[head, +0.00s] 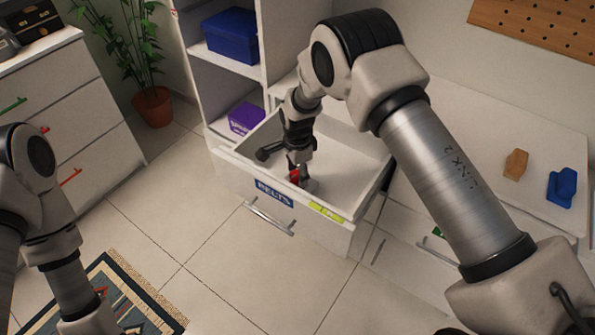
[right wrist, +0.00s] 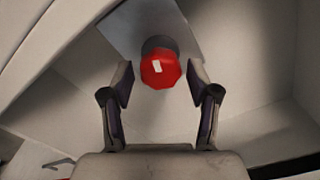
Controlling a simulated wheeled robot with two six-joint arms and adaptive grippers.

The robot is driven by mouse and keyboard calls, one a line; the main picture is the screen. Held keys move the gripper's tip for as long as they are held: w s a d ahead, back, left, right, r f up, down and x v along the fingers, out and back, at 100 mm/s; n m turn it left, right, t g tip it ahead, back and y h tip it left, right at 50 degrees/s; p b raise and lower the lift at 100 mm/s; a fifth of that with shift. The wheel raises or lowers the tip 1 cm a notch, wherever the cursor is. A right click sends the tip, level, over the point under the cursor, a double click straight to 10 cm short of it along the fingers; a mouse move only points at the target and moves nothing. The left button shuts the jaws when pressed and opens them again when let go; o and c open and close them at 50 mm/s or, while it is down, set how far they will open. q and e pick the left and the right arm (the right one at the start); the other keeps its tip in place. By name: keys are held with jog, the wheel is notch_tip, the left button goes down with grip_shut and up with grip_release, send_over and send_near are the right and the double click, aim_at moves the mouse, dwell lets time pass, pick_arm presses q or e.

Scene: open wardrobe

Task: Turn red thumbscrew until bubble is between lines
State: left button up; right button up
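The red thumbscrew (right wrist: 161,70) has a round knob with a white mark, on a dark stem against a grey plate. In the head view the thumbscrew (head: 295,177) is inside the open drawer, just behind its front. My right gripper (right wrist: 160,84) is open, with one finger on each side of the knob; gaps show between fingers and knob. In the head view the right gripper (head: 298,168) reaches down into the drawer. A yellow-green strip (head: 326,211), seemingly the level, lies on the drawer's front edge; its bubble and lines are too small to make out. My left gripper is out of view.
The white drawer (head: 228,170) labelled BELTS is pulled out. A shelf behind holds a blue box (head: 231,36) and a purple box (head: 246,118). Tan (head: 516,164) and blue (head: 562,187) objects stand on the white top at right.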

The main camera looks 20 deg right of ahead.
jog(key=c, duration=0.7)
jog(key=shift+o, duration=0.2)
jog(key=shift+n, duration=0.3)
jog(key=n, duration=0.3)
jog(key=shift+p, duration=0.3)
jog(key=n, duration=0.4)
jog(key=shift+n+p, duration=0.3)
jog(key=shift+n, duration=0.1)
jog(key=n+p, duration=0.1)
jog(key=n, duration=0.5)
jog(key=shift+n, duration=0.3)
jog(key=n, duration=0.6)
jog(key=shift+p, duration=0.4)
